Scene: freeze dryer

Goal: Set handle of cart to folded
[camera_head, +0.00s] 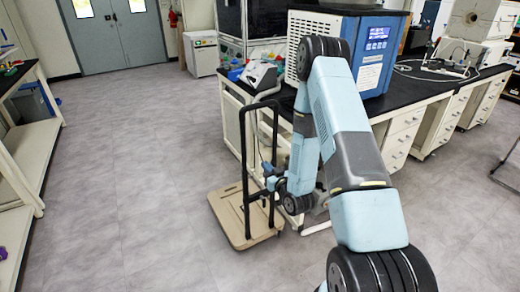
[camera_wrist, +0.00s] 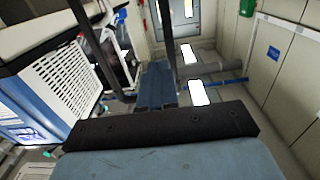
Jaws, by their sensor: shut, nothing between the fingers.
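The cart has a flat beige platform (camera_head: 232,216) on the floor, left of the lab bench in the head view. Its black U-shaped handle (camera_head: 244,150) stands up from the platform, roughly upright. Black bars, likely the handle's (camera_wrist: 96,48), cross the upper part of the wrist view. My gripper (camera_head: 268,186) is low beside the handle's lower part, at the end of my blue and black arm. It is shut and empty. I cannot tell whether it touches the handle.
The bench (camera_head: 408,118) with the blue and white freeze dryer (camera_head: 366,50) stands right of the cart, close to my arm. A shelf unit (camera_head: 22,150) stands at the left. The floor left of the cart is clear, back to the grey doors (camera_head: 112,38).

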